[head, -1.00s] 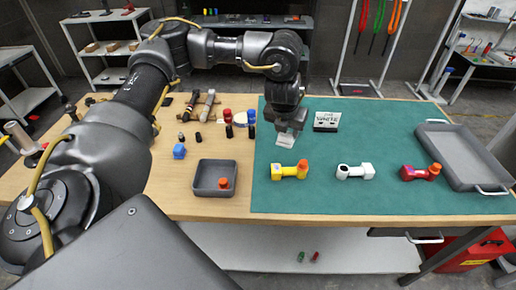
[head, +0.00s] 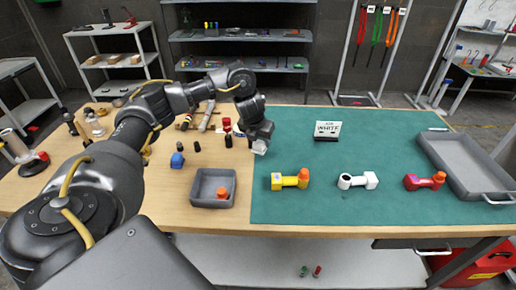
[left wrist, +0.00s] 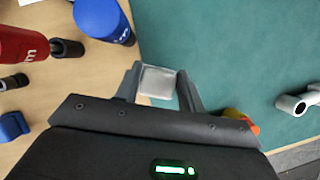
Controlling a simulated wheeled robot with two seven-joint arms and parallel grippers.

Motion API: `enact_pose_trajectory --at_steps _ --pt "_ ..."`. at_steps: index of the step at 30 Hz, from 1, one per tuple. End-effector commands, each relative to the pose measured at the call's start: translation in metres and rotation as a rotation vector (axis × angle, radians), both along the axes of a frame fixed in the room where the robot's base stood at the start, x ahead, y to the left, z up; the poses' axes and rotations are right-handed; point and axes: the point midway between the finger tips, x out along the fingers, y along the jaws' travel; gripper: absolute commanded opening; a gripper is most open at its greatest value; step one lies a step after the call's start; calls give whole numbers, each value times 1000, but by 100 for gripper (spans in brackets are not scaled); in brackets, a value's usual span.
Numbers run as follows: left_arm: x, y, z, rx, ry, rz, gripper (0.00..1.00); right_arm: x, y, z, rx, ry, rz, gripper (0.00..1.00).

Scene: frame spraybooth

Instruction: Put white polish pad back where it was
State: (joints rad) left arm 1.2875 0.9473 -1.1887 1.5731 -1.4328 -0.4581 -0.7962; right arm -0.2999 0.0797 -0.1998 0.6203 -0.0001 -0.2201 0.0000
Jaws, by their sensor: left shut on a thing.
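My left gripper (head: 258,140) is shut on the white polish pad (head: 260,148), a small pale block. It holds the pad near the left edge of the green mat (head: 400,137), by the bare wood. In the left wrist view the pad (left wrist: 157,82) sits between the two fingers (left wrist: 160,85), over the border of mat and wood. I cannot tell its exact height. A small sign reading "WHITE" (head: 327,130) stands at the back of the mat. My right gripper is in neither view.
Yellow (head: 289,179), white (head: 357,181) and red (head: 425,181) fittings lie along the mat's front. A grey tray (head: 432,158) is at the right. A grey bin (head: 198,188) holds an orange piece (head: 222,193).

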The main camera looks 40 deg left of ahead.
Motion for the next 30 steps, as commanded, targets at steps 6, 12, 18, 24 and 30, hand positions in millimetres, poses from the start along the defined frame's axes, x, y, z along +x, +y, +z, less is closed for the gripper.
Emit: enact_pose_trajectory --at_steps 6,12,18,24,30 --pt "1 8 -11 1 3 3 21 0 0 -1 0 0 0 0" --pt "2 8 -36 0 1 1 21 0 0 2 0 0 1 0" --pt "2 8 -40 0 -1 0 21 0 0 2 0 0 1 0" --pt "2 8 -43 0 -1 0 21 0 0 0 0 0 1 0" --pt "2 8 -42 0 -1 0 61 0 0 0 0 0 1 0"
